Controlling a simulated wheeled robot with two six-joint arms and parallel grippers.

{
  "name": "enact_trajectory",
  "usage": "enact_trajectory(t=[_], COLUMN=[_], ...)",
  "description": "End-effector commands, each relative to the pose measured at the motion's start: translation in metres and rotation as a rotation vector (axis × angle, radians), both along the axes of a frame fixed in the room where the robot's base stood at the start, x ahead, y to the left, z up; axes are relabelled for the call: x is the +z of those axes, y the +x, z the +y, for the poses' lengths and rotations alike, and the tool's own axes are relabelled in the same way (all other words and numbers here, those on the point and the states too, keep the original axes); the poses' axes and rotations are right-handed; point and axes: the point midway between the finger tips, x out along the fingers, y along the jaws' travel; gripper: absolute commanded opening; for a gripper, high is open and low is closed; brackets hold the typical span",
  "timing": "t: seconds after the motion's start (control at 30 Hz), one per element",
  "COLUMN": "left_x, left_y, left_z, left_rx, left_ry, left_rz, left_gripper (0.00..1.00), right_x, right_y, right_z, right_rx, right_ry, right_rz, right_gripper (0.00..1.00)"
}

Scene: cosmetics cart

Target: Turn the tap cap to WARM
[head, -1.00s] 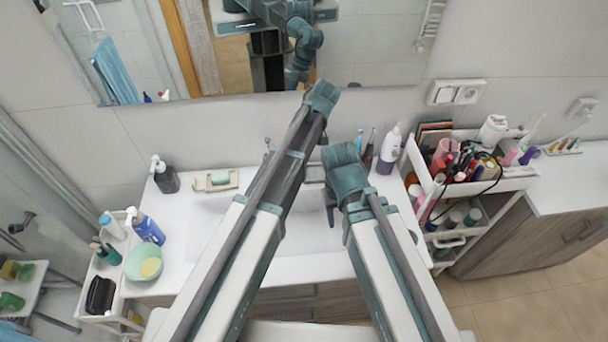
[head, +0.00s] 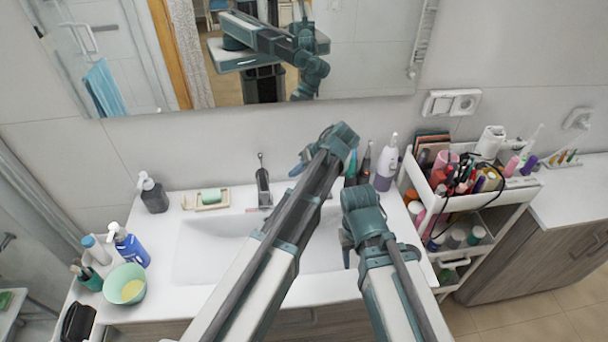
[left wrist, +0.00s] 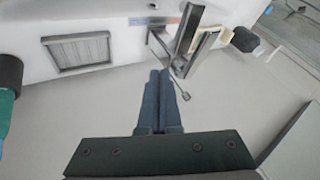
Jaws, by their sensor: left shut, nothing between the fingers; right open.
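The dark grey tap (head: 263,188) stands at the back edge of the white sink, with a thin lever (head: 261,162) sticking up from its top. In the left wrist view the tap body (left wrist: 188,36) is ahead, and the thin lever with a knobbed end (left wrist: 184,94) reaches toward my fingers. A blue-and-red strip (left wrist: 155,21) shows behind it. My left gripper (head: 296,171) is to the right of the tap, shut and empty; its fingers (left wrist: 158,76) appear apart from the lever. My right gripper (head: 347,257) hangs over the right of the sink; its fingertips are mostly hidden.
A soap dish (head: 207,200) and a dark dispenser (head: 153,195) stand left of the tap. Bottles (head: 386,163) stand to the right. A full cosmetics cart (head: 470,190) is at right; a green bowl (head: 125,284) is at left. The sink basin (head: 205,250) is clear.

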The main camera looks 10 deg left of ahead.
Motion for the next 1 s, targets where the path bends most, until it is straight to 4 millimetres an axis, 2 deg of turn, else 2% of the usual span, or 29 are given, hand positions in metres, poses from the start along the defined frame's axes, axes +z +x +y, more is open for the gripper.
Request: enact_trajectory(t=[0.03,0.2,0.27,0.5,1.0], left_x=[-0.015,-0.035,-0.028,-0.027,-0.027], left_y=[0.001,0.006,0.000,-0.008,-0.011], left_z=[0.006,0.021,0.031,0.053,0.059], left_rx=[0.002,0.002,0.002,0.001,0.000], left_ry=[0.000,0.000,0.000,-0.001,-0.001], left_rz=[0.001,0.001,0.000,0.000,0.001], left_gripper=[0.00,0.00,0.00,0.00,0.00], right_x=[-0.015,-0.035,-0.028,-0.027,-0.027], right_y=[0.000,0.000,0.000,0.000,0.000], right_z=[0.000,0.000,0.000,0.000,0.000], right_rx=[0.002,0.005,0.005,0.005,0.004], right_ry=[0.000,-0.001,-0.001,-0.001,-0.001], right_rz=[0.000,0.000,0.000,0.000,0.000], right_gripper=[0.50,0.50,0.50,0.50,0.50])
